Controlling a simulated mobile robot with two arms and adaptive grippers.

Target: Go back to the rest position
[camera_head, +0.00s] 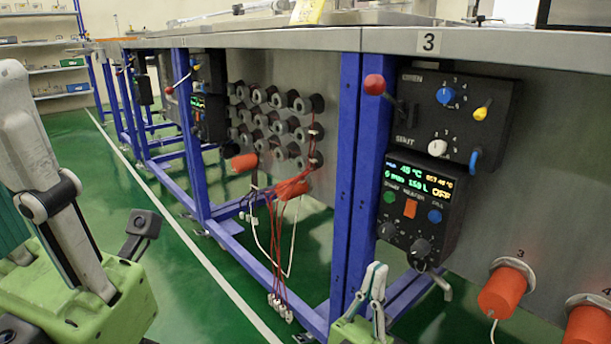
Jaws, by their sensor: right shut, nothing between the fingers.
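My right gripper (376,285) shows at the bottom centre, low in front of the blue table legs. Its grey fingers point up and are shut with nothing between them. Its green body is cut off by the lower edge. My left gripper (75,240) is large and close at the left edge, with green and grey parts. It is partly cut off, and whether it is open or shut cannot be made out. I see no object held in it.
A steel table marked 3 (430,42) on blue legs runs along the right. It carries a black control panel (440,115), a display unit (418,208) and orange plugs (508,290). Red cables (277,235) hang under it. Green floor (200,275) lies open at left centre.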

